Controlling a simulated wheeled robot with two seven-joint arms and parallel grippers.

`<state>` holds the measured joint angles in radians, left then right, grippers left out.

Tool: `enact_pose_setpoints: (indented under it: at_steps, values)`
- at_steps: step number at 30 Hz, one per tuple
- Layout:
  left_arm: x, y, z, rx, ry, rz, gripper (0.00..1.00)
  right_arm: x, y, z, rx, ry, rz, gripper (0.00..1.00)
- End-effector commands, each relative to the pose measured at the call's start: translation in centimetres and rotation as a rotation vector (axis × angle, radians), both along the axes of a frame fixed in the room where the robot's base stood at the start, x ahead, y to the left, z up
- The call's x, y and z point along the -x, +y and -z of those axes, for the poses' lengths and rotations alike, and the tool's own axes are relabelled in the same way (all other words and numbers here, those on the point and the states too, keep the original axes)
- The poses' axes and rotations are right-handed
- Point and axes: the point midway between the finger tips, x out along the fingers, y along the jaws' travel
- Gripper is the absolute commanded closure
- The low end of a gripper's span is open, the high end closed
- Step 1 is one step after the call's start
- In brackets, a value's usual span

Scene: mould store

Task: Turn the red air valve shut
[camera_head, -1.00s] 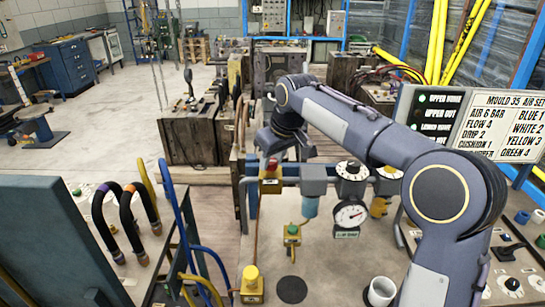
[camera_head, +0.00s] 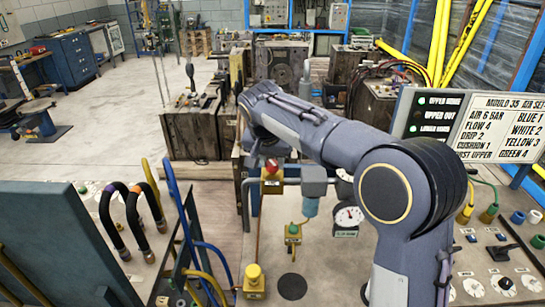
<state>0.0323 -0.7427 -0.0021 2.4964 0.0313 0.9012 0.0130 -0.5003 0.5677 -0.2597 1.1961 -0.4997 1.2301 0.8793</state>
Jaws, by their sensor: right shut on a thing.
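The red air valve (camera_head: 271,166) is a small red knob on a yellow block (camera_head: 272,185), at the left end of the pipe line on the bench. My right gripper (camera_head: 271,155) reaches it from above, at the end of an arm that comes in from the lower right. It is shut on the red knob; its fingers are small and partly hidden by my wrist. The knob's exact turn angle is too small to tell. My left gripper is not in view.
A pressure gauge (camera_head: 349,216) is partly behind my right arm. A yellow button (camera_head: 253,274) and a green-topped yellow fitting (camera_head: 292,232) stand on the bench. Looped hoses (camera_head: 135,215) rise at the left. A sign board (camera_head: 497,125) stands at the right.

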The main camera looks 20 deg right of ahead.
Motion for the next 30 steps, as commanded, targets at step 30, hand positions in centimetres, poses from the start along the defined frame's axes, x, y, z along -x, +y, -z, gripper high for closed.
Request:
enact_pose_setpoints:
  at_steps: [30]
  values:
    - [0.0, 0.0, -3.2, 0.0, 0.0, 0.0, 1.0, -0.3, 0.2, -0.2, -0.003, -0.006, 0.563, 0.92]
